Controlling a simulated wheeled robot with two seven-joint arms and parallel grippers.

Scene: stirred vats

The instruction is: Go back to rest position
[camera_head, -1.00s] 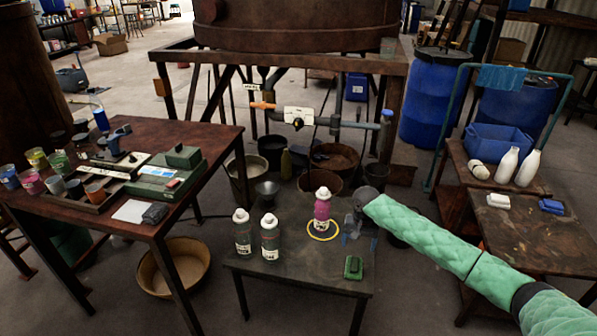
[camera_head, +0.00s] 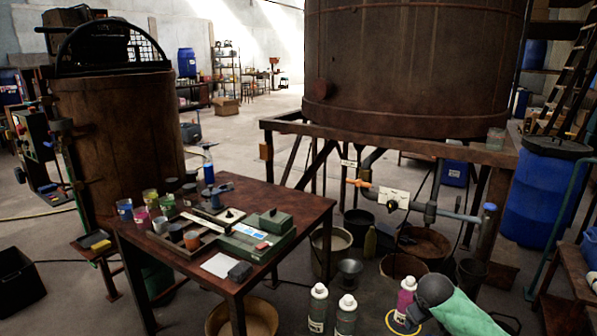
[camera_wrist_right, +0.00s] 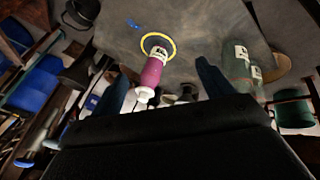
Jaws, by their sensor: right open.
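My right arm, in a green quilted sleeve (camera_head: 468,316), comes in at the lower right of the head view. Its dark wrist (camera_head: 434,289) is just right of a magenta bottle (camera_head: 406,296), which stands on a yellow ring (camera_head: 391,322) on a small low table. In the right wrist view, my right gripper (camera_wrist_right: 162,80) is open, its two fingers apart. The magenta bottle (camera_wrist_right: 153,72) shows between the fingers there, standing on the table inside the yellow ring (camera_wrist_right: 172,40); I see no contact. My left gripper is not in view.
Two grey-green bottles (camera_head: 318,308) stand left of the magenta one. A brown table (camera_head: 305,200) with cups and a tray is at left. A big rusty vat (camera_head: 410,70) on a frame stands behind, with buckets (camera_head: 403,268) below. A blue barrel (camera_head: 548,190) is at right.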

